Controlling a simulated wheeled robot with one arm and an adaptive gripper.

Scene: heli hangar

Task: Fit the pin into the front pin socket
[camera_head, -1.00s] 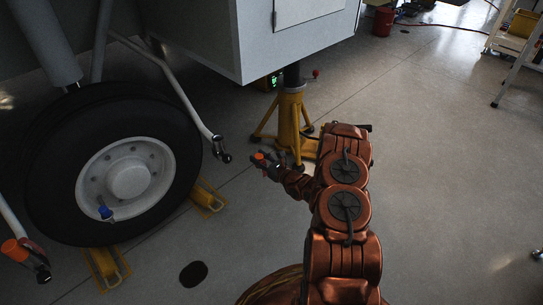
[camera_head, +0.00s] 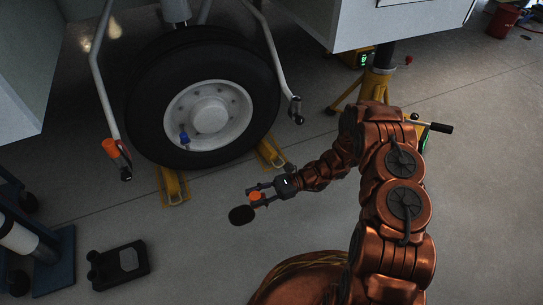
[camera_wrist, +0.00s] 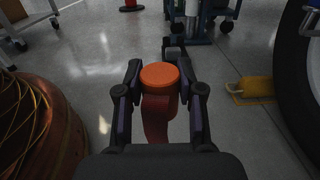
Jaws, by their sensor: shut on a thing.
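The pin has an orange cap and a red ribbon; it shows in the head view (camera_head: 255,197) and up close in the wrist view (camera_wrist: 160,76). My gripper (camera_head: 252,195) is shut on it, above the floor in front of the wheel. The pin's shaft is hidden. A strut to the right of the wheel ends in a dark fitting (camera_head: 297,112), seemingly a socket with no orange cap. My gripper is below and left of it, well apart. The left strut's end fitting (camera_head: 124,172) carries another orange-capped pin (camera_head: 111,148). No label shows which socket is front.
The big wheel (camera_head: 205,110) stands between the struts, with yellow chocks (camera_head: 173,187) at its foot. A yellow jack stand (camera_head: 375,84) is at the back right. The floor between is clear.

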